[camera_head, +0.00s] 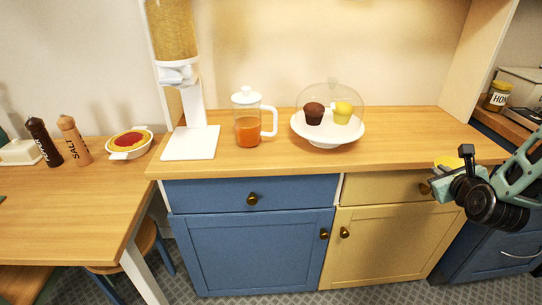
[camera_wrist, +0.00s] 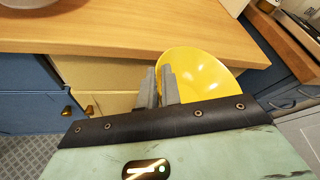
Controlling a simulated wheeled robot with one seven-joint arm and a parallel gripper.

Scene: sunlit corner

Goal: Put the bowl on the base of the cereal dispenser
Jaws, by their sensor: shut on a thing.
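A yellow bowl (camera_wrist: 200,72) is held by its rim between the fingers of my gripper (camera_wrist: 158,80) in the wrist view. In the head view the bowl (camera_head: 447,162) shows only partly behind my gripper (camera_head: 444,178), at the right, by the counter's front edge. The cereal dispenser (camera_head: 193,105) stands at the left end of the counter, with its clear cereal-filled container on top. Its white flat base (camera_head: 190,143) is bare. My gripper is far to the right of the dispenser.
On the wooden counter (camera_head: 400,145), a glass jug (camera_head: 248,130) of orange drink stands right of the base. A lower table at the left holds a pie dish (camera_head: 128,155) and two mills (camera_head: 75,140).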

